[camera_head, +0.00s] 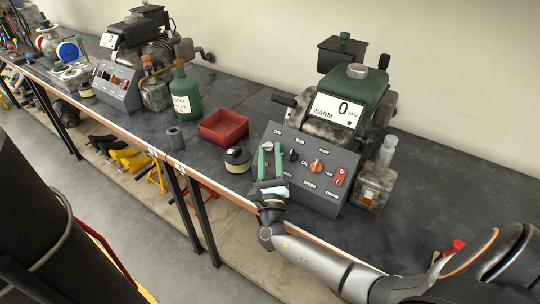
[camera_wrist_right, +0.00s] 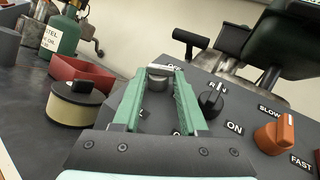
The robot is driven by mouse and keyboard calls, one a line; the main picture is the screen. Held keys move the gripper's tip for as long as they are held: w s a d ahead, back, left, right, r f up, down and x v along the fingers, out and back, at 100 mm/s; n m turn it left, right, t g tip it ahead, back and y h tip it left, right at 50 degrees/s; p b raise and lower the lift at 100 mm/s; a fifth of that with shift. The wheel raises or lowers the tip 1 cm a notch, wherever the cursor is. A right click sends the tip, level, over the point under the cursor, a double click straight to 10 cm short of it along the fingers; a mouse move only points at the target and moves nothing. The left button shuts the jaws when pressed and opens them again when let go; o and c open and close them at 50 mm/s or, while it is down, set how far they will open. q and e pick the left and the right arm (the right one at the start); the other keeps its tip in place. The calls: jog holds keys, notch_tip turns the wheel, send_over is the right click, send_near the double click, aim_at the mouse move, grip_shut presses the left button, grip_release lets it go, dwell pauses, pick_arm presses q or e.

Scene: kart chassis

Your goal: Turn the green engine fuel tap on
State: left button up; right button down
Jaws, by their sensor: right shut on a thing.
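The green engine (camera_head: 355,90) stands at the back of the bench on the right, behind a grey control panel (camera_head: 308,170). My right gripper (camera_head: 270,150) reaches over the panel's left part. In the right wrist view its two green fingers (camera_wrist_right: 160,75) are shut on a small grey metallic knob (camera_wrist_right: 158,84) beside an OFF label, likely the fuel tap. The fingers partly hide the knob and its lettering, so I cannot tell its turn. My left gripper is not in view.
Right of the gripper are a black knob (camera_wrist_right: 211,100), an orange knob (camera_wrist_right: 275,134) and a red switch (camera_head: 339,177). A round tin with a black lid (camera_head: 237,160), a red tray (camera_head: 224,127) and a green bottle (camera_head: 186,95) stand left of the panel.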

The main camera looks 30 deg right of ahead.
jog(key=m+h+b, duration=0.1)
jog(key=f+m+h+b, duration=0.1)
jog(key=shift+w+a+g+b, duration=0.15)
jog(key=shift+a+g+b, duration=0.15)
jog(key=shift+g, duration=0.1)
jog(key=shift+w+m+g+h+b, duration=0.1)
jog(key=shift+m+g+h+b, duration=0.5)
jog(key=shift+m+h+b, duration=0.55)
jog(key=shift+a+m+g+h+b, duration=0.1)
jog(key=shift+m+g+h+b, duration=0.25)
jog(key=shift+b, duration=0.35)
jog(key=shift+w+m+g+h+b, duration=0.1)
jog(key=shift+m+g+h+b, duration=0.3)
jog(key=shift+m+g+b, duration=0.15)
jog(key=shift+r+m+g+h+b, duration=0.1)
jog(key=shift+m+g+h+b, duration=0.25)
jog(key=shift+g+h+b, duration=0.1)
jog(key=shift+r+m+g+h+b, duration=0.2)
jog(key=shift+m+g+h+b, duration=0.15)
jog(key=shift+m+h, duration=0.15)
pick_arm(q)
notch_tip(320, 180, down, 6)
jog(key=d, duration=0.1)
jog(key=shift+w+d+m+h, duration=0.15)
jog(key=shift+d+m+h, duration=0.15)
